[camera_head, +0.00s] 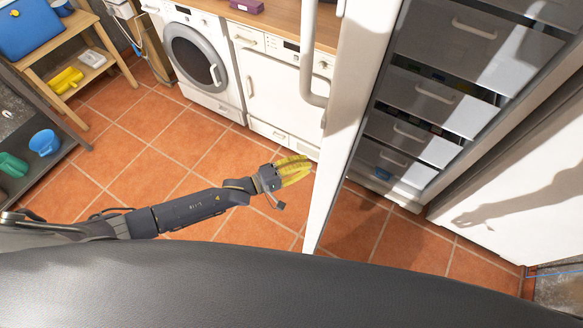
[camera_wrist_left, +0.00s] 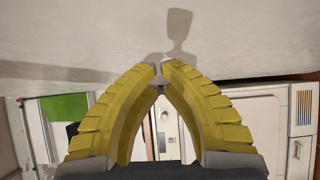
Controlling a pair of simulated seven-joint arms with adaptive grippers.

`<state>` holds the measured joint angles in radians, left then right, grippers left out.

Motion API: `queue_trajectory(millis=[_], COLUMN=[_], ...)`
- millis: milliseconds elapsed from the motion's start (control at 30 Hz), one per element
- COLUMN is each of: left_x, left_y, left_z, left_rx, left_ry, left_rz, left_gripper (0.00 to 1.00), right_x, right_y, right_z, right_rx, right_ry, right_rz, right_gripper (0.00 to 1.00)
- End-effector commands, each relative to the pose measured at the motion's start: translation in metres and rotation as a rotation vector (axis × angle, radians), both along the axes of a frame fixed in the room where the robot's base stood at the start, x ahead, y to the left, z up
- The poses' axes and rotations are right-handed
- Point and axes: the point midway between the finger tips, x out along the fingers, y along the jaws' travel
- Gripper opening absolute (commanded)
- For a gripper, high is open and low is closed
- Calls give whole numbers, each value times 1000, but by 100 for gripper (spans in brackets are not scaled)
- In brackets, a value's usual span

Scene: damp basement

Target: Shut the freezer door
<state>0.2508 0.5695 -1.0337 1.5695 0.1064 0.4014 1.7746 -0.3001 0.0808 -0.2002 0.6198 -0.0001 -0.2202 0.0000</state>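The freezer door (camera_head: 347,100) is white and stands open, swung out to the left of the freezer. Its long grey-white handle (camera_head: 308,75) is on the left-hand, outer face. The freezer's drawers (camera_head: 432,102) are exposed to the right of the door. My left gripper (camera_head: 308,168) has yellow fingers and is beside the door's outer face, low down. In the left wrist view, its fingertips (camera_wrist_left: 160,68) nearly meet with nothing between them. A pale surface with the gripper's shadow, apparently the door (camera_wrist_left: 80,45), fills the top. I cannot tell whether they touch. My right gripper is not seen.
A washing machine (camera_head: 200,58) and a white appliance (camera_head: 283,88) stand behind under a wooden counter. A wooden shelf (camera_head: 70,60) and a dark shelf (camera_head: 75,140) are at the left. A white cabinet (camera_head: 520,175) stands at the right. Tiled floor (camera_head: 150,165) is clear around my left arm.

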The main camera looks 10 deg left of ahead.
Motion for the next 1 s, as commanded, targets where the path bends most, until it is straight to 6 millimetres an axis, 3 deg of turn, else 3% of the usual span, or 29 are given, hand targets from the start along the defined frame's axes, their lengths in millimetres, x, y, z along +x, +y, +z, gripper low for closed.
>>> queue_trajectory(millis=[300, 1000], left_x=[-7, -11], left_y=[-27, -32], left_z=[-1, -1], left_rx=[-1, -3], left_ry=[2, 5], left_rz=[0, 23], left_gripper=[0, 0], right_x=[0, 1], right_y=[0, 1], right_z=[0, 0], right_rx=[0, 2], right_ry=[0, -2], right_rz=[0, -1], right_gripper=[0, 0])
